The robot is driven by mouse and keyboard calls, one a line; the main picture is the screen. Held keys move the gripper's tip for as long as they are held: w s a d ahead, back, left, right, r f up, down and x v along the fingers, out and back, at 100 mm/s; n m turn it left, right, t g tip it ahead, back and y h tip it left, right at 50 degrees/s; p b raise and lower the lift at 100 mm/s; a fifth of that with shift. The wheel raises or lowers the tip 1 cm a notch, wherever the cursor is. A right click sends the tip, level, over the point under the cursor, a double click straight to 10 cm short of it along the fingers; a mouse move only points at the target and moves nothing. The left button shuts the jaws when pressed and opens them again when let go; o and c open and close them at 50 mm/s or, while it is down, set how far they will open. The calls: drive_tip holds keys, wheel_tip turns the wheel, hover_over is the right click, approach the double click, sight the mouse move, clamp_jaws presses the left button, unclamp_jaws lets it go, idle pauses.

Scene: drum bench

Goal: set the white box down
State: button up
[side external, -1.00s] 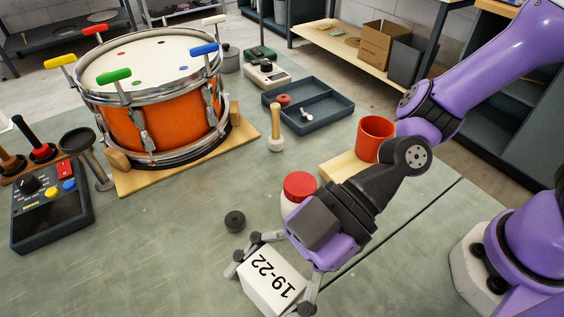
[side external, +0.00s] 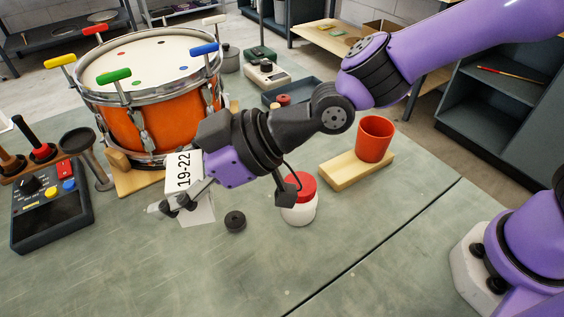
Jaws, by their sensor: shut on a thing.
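The white box (side external: 184,170), marked "19-22", is upright in my gripper (side external: 180,205), left of centre in the side external view. My gripper is shut on the box; a dark finger crosses its front and the far finger is mostly hidden. The box is in front of the orange drum's wooden base. A paler patch (side external: 199,212) shows below the finger, and I cannot tell whether the box touches the bench (side external: 130,265).
The orange drum (side external: 165,125) stands just behind the box. A black puck (side external: 235,221) and a red-lidded white jar (side external: 300,207) are to the right. A control box (side external: 50,215) is at the left. The front of the bench is clear.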

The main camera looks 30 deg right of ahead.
drive_tip(key=w+d+f, duration=0.1)
drive_tip(key=w+f, duration=0.1)
drive_tip(key=w, duration=0.2)
drive_tip(key=w+d+f, duration=0.2)
drive_tip(key=w, duration=0.1)
drive_tip(key=w+d+f, duration=0.1)
drive_tip(key=w+f, duration=0.1)
drive_tip(key=w, duration=0.2)
drive_tip(key=shift+w+d+f, duration=0.3)
drive_tip(key=shift+d+f, duration=0.1)
drive_tip(key=shift+w+f, duration=0.15)
drive_tip(key=shift+f, duration=1.9)
drive_tip(key=o, duration=1.2)
drive_tip(key=shift+f, duration=0.15)
drive_tip(key=shift+o, duration=0.2)
